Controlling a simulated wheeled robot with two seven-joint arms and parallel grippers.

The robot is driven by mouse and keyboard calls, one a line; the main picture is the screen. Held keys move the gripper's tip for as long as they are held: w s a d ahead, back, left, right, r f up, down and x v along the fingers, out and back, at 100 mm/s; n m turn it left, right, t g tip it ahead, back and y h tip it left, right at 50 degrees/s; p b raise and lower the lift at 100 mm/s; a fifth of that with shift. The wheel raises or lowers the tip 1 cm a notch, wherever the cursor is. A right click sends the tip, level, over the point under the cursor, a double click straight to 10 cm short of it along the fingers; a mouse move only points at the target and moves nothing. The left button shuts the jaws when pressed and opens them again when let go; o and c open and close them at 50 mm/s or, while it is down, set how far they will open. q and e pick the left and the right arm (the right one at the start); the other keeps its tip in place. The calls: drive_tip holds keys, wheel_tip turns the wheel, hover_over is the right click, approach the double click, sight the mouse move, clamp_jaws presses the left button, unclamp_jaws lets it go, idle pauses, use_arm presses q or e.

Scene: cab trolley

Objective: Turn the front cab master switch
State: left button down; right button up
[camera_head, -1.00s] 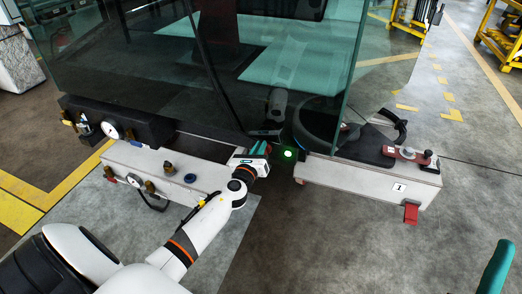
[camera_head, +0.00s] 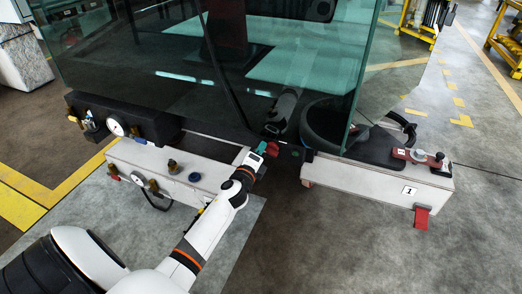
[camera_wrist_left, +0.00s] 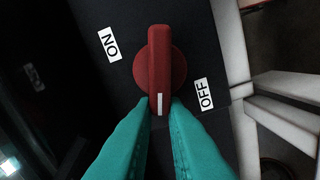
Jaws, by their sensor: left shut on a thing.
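The master switch is a red knob (camera_wrist_left: 160,60) on a black panel, with a white mark at its lower end in the left wrist view. An ON label (camera_wrist_left: 110,43) lies to its upper left and an OFF label (camera_wrist_left: 205,93) to its lower right. My left gripper (camera_wrist_left: 160,106) is shut on the knob's bar, one teal finger on each side. In the head view my left gripper (camera_head: 262,148) reaches the red knob (camera_head: 272,150) under the cab's glass front. The labels are too small to read there. My right gripper is not in view.
A grey beam with gauges and valves (camera_head: 150,160) lies left of my arm. A light beam with a red tab (camera_head: 380,183) lies to the right. Glass panes (camera_head: 360,75) stand above the switch. The floor in front is clear.

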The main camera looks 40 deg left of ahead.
use_arm(q)
drive_tip(key=shift+d+f+n, duration=0.2)
drive_tip(key=shift+f+n, duration=0.2)
drive_tip(key=shift+n, duration=0.5)
drive_tip(key=shift+d+f+n, duration=0.2)
drive_tip(key=shift+f+n, duration=0.2)
drive_tip(key=shift+n, duration=0.5)
drive_tip(key=c, duration=1.5)
unclamp_jaws()
drive_tip(key=shift+c, duration=0.2)
drive_tip(key=shift+o, duration=0.4)
drive_tip(key=shift+r, duration=0.15)
drive_tip(key=shift+a+r, duration=0.1)
